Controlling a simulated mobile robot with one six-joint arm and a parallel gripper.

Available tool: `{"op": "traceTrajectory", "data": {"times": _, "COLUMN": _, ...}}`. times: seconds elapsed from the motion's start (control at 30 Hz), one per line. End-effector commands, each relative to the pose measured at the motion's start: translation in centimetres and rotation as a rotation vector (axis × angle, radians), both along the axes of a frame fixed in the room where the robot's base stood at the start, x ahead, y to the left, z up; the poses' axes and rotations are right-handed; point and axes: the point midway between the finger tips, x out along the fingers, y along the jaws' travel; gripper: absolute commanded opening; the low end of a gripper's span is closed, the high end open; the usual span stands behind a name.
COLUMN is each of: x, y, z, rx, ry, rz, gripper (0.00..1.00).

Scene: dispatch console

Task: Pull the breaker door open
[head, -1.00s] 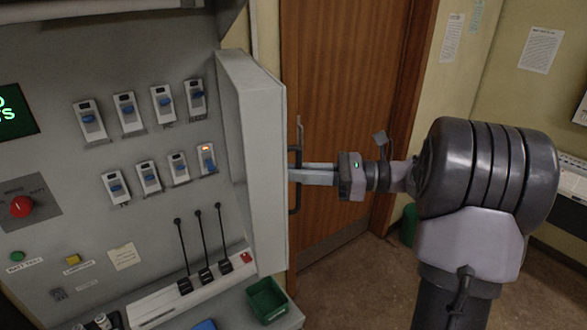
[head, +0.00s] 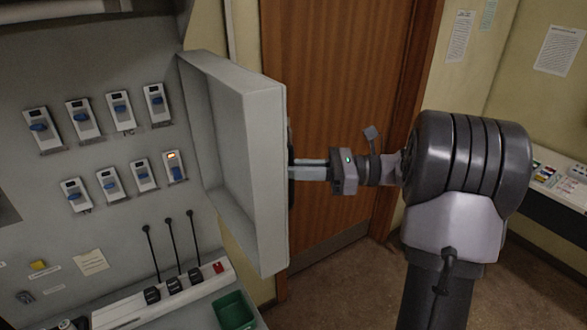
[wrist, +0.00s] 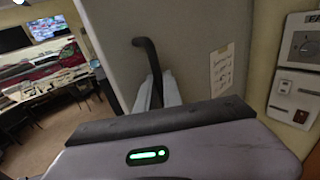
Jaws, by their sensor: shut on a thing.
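The breaker door (head: 265,180) is a grey, box-like panel hinged at the right side of the grey console. It stands swung out well away from the console, and part of its inner side shows in the head view. Its dark bar handle (wrist: 149,60) is on the outer face, mostly hidden behind the door edge in the head view. My gripper (head: 299,170) is shut on the handle, to the right of the door. In the wrist view its pale fingers (wrist: 160,94) are around the handle's lower part. The exact finger contact is partly hidden.
Rows of blue-switched breakers (head: 118,110) sit on the console, left of the door. Black levers (head: 174,250) and a green bin (head: 233,312) are below. A brown wooden door (head: 335,110) stands behind my arm. Floor (head: 345,285) is clear at lower middle.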

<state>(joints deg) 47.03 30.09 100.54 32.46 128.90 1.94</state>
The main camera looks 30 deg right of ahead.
Motion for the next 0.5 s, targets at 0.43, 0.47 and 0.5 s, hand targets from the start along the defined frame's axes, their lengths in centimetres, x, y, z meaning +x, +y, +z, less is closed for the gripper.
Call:
{"op": "traceTrajectory", "data": {"times": 0.43, "x": 0.02, "y": 0.02, "z": 0.08, "rx": 0.000, "ry": -0.001, "rz": 0.000, "gripper": 0.33}}
{"op": "traceTrajectory", "data": {"times": 0.47, "x": 0.02, "y": 0.02, "z": 0.07, "rx": 0.000, "ry": -0.001, "rz": 0.000, "gripper": 0.33}}
{"op": "traceTrajectory", "data": {"times": 0.5, "x": 0.02, "y": 0.02, "z": 0.07, "rx": 0.000, "ry": -0.001, "rz": 0.000, "gripper": 0.33}}
